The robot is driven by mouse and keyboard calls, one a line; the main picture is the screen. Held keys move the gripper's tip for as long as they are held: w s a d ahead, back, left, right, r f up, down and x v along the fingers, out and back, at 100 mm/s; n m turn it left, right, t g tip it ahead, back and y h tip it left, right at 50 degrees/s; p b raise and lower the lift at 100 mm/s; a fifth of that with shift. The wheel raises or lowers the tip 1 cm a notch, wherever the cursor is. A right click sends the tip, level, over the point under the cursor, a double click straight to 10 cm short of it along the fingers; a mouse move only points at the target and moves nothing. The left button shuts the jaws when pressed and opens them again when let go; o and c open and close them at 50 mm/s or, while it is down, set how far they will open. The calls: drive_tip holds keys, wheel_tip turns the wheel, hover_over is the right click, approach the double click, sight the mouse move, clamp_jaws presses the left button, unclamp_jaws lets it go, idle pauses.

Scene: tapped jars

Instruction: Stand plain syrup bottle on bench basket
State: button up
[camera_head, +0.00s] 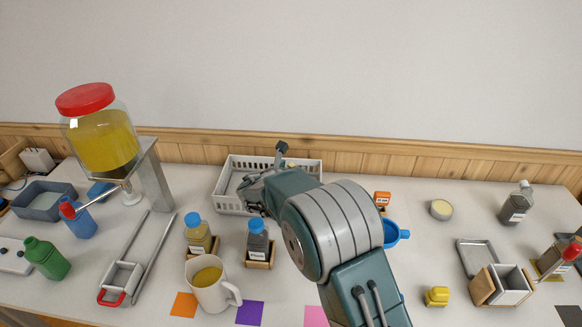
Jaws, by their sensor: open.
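The white slatted basket (228,190) stands at the back middle of the bench, partly hidden by my arm. My gripper (258,183) is open over or beside the basket; its fingertips are partly hidden by my wrist, and I see nothing held in it. A dark bottle with a blue cap (258,238) stands upright in a wooden holder in front of the basket. A yellow bottle with a blue cap (197,238) stands in another holder to its left. A grey bottle (514,206) stands at the far right. The labels are too small to tell surely which is plain syrup.
A big jar with a red lid and a tap (104,140) stands at the back left. A cream mug (208,293) stands before the bottles. A blue cup (391,233) is right of my arm, and a wooden box (500,286) is farther right.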

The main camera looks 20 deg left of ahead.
idle(0.3)
drive_tip(key=v, duration=0.8)
idle(1.6)
drive_tip(key=v, duration=1.2)
drive_tip(key=shift+a+f, duration=0.1)
drive_tip(key=shift+f, duration=0.05)
